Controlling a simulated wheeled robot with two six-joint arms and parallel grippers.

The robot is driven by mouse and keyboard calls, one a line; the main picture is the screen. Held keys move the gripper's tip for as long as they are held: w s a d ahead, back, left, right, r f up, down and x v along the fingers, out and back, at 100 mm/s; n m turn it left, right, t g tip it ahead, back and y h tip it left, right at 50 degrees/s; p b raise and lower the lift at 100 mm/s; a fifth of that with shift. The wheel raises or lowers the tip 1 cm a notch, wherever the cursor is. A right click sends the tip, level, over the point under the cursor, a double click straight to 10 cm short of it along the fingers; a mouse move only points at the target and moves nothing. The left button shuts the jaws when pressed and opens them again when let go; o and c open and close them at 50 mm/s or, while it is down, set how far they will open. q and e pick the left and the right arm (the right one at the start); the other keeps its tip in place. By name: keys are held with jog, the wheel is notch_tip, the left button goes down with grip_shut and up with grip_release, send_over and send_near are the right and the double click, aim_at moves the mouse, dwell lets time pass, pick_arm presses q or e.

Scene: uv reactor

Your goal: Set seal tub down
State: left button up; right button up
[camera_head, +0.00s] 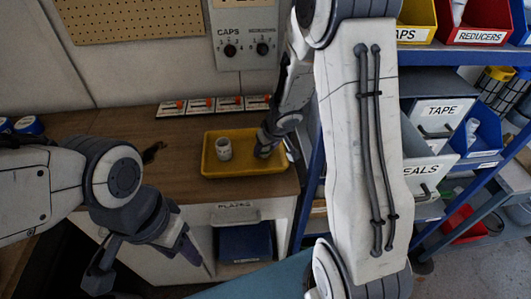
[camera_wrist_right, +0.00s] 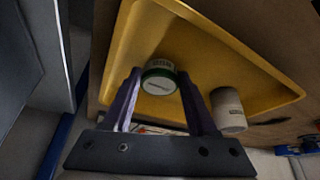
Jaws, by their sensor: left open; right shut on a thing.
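A small white tub with a green rim (camera_wrist_right: 160,78) is between the fingers of my right gripper (camera_wrist_right: 160,95). The gripper is shut on it, over the yellow tray (camera_wrist_right: 190,25); I take this tub as the seal tub, but its label is too small to read. Whether its base touches the tray floor I cannot tell. In the head view my right gripper (camera_head: 266,148) is at the right part of the tray (camera_head: 245,171) and hides the tub. My left gripper (camera_head: 145,255) is open and empty, in front of the bench at lower left.
A second pale tub (camera_head: 223,148) stands in the tray, left of my right gripper. Several red-handled switches (camera_head: 215,104) line the bench behind. A shelf of labelled bins (camera_head: 445,120) stands at right. The bench left of the tray (camera_head: 120,125) is mostly clear.

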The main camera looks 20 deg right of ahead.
jog(key=shift+r, duration=0.1)
jog(key=o, duration=1.3)
jog(key=shift+f, duration=0.2)
